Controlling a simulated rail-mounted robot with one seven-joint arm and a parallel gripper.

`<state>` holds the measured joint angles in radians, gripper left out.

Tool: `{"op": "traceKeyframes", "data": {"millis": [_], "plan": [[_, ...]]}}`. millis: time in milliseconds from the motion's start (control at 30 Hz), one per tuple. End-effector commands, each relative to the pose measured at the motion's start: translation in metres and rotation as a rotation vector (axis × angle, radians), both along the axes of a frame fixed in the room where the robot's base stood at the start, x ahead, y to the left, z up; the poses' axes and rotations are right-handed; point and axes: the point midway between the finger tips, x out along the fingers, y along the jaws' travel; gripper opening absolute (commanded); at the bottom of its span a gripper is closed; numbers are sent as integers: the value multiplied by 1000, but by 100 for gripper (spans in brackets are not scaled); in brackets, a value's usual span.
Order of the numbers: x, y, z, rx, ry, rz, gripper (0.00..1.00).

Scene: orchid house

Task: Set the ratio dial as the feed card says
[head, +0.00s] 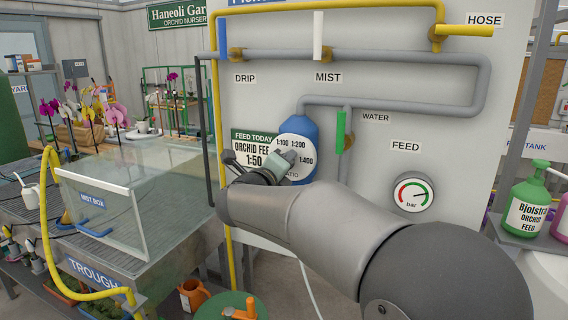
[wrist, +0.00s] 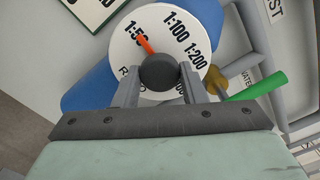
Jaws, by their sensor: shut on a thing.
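The feed card (head: 253,147) reads "FEED TODAY", "ORCHID FEE" and 1:50; its edge is covered by the dial. The round white ratio dial (head: 299,144) sits on a blue body, with 1:100, 1:200 and 1:400 showing in the head view. In the wrist view the dial (wrist: 122,52) also shows 1:50. Its dark round knob (wrist: 158,73) has an orange pointer (wrist: 146,45), whose tip lies at the 1:50 mark. My gripper (wrist: 159,82) is shut on the knob, one finger on each side. My arm hides part of the dial in the head view.
A green valve handle (head: 341,122) on the pipe stands close right of the dial. A pressure gauge (head: 413,194) is lower right on the panel. The glass mist box (head: 130,205) stands at left, and a green feed bottle (head: 526,200) at far right.

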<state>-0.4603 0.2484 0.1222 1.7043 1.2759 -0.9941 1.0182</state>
Motion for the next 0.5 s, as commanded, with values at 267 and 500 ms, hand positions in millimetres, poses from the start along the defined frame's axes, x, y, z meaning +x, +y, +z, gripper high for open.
{"op": "traceKeyframes", "data": {"millis": [267,500], "plan": [[0,0,-1,-46,19,1,15],[0,0,-1,-50,19,1,15]]}}
